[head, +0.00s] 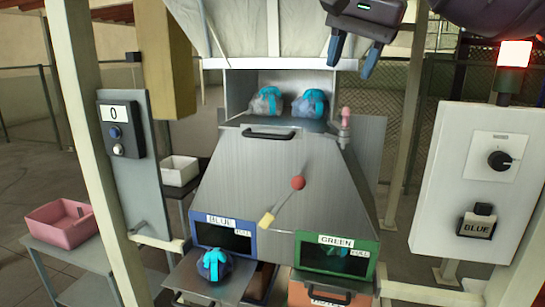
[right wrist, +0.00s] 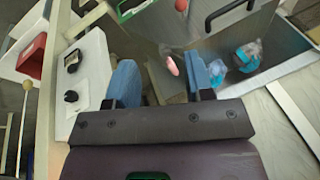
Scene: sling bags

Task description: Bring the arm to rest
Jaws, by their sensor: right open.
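My right gripper (head: 352,58) hangs at the top right of the head view, with its two blue fingers spread apart and nothing between them. In the right wrist view its fingers (right wrist: 160,70) also stand apart and empty. Two bags with blue straps, a left one (head: 264,104) and a right one (head: 309,103), sit in the open top of the grey machine (head: 245,165), below and left of the gripper. Another blue-strapped bag (head: 214,265) lies on the tray at the blue-framed opening. My left gripper is not in view.
A lever with a red ball (head: 298,183) sticks out of the machine front. A white control box (head: 470,180) with a black knob stands at the right, under a lit red lamp (head: 514,54). A green-framed opening (head: 336,256) is below. A pink bin (head: 60,221) stands left.

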